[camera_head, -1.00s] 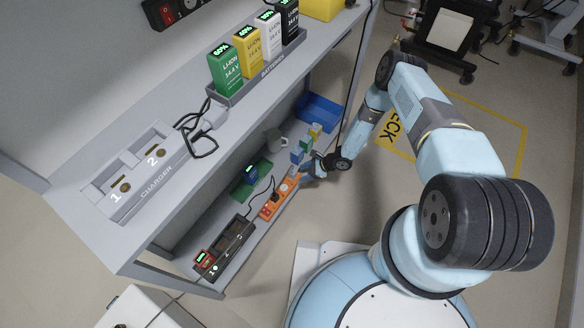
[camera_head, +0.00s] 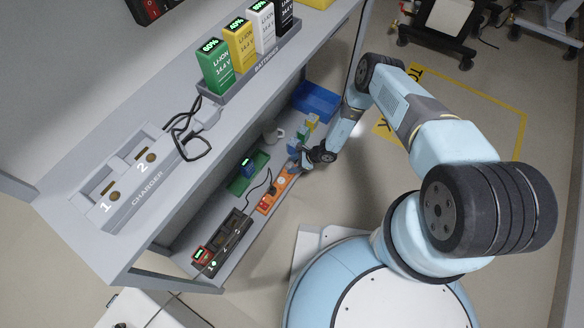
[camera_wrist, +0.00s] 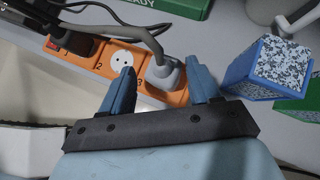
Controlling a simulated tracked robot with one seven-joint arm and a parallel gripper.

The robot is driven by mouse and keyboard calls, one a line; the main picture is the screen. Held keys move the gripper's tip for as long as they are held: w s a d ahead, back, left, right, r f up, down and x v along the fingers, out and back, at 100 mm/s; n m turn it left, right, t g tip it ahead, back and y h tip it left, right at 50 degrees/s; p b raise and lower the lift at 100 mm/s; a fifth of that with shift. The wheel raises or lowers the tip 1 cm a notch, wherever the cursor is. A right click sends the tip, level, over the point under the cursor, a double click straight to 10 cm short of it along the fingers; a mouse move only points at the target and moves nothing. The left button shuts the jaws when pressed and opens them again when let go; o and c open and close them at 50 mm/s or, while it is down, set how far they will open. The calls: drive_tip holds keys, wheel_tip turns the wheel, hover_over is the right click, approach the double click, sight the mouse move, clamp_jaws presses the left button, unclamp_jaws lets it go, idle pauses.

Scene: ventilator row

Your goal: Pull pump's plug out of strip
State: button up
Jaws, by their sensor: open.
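An orange power strip (camera_head: 265,205) lies on the lower shelf; it also shows in the wrist view (camera_wrist: 90,62). In the wrist view a grey plug (camera_wrist: 163,74) with a grey cable sits in the socket marked 3. A black plug (camera_wrist: 68,44) sits in the leftmost socket beside a red switch. Socket 2 (camera_wrist: 122,58) between them is empty. No label shows which plug is the pump's. My gripper (camera_wrist: 160,68) is open, with one blue finger on either side of the grey plug; contact is unclear. The gripper (camera_head: 303,160) is small in the head view.
A blue speckled box (camera_wrist: 270,68) stands close right of my right finger. A dark charger-like unit (camera_head: 222,245) is nearer. The upper shelf (camera_head: 190,165) overhangs; floor is open to the right.

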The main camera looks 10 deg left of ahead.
drive_tip(key=shift+a+f, duration=0.25)
drive_tip(key=shift+w, duration=0.15)
idle(0.5)
drive_tip(key=shift+c, duration=0.3)
clamp_jaws()
